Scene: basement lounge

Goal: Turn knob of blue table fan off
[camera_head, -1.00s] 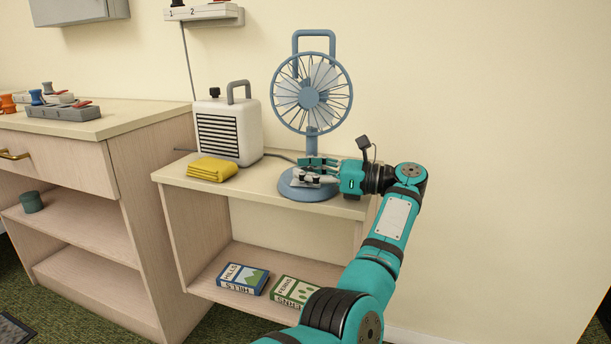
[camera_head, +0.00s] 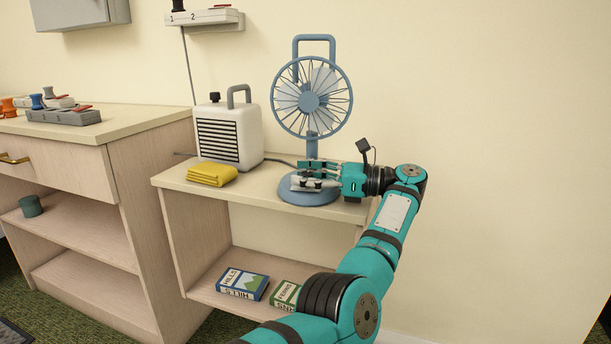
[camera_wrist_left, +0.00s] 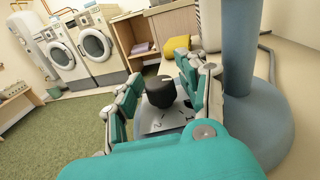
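The blue table fan (camera_head: 309,100) stands upright on the low shelf unit, its round base (camera_head: 308,197) near the top's front edge. My left gripper (camera_head: 304,174) reaches in from the right, low over that base. In the left wrist view the black knob (camera_wrist_left: 160,92) sits on a grey dial plate (camera_wrist_left: 163,120) with number marks. The two fingers of my left gripper (camera_wrist_left: 158,84) stand on either side of the knob, with a small gap visible at the left finger. The knob is hidden by the fingers in the head view. My right gripper is not in view.
A white heater (camera_head: 230,136) and a folded yellow cloth (camera_head: 212,174) are left of the fan on the shelf top (camera_head: 255,186). Two boxes or books, one blue (camera_head: 243,283), lie on the lower shelf. The wall is close behind the fan.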

